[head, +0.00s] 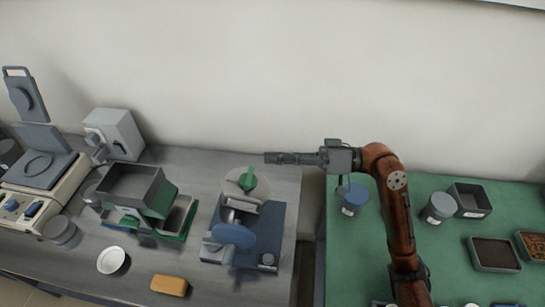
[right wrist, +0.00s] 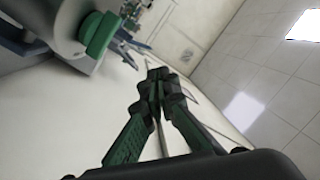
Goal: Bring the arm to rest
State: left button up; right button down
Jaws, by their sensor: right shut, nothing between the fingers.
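My right arm (head: 399,215) rises from the lower right in the head view and bends left at its elbow. My left gripper does not show in either view.
A machine with a green knob (head: 248,179) and blue disc stands left of the gripper. The grey bench (head: 210,170) also holds a hopper device (head: 132,188), a white dish (head: 111,260) and a yellow block (head: 169,285). The green bench (head: 455,255) holds jars and trays.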

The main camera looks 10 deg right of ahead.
jog(key=s+d, duration=0.1)
jog(key=d, duration=0.6)
jog(key=shift+s, duration=0.2)
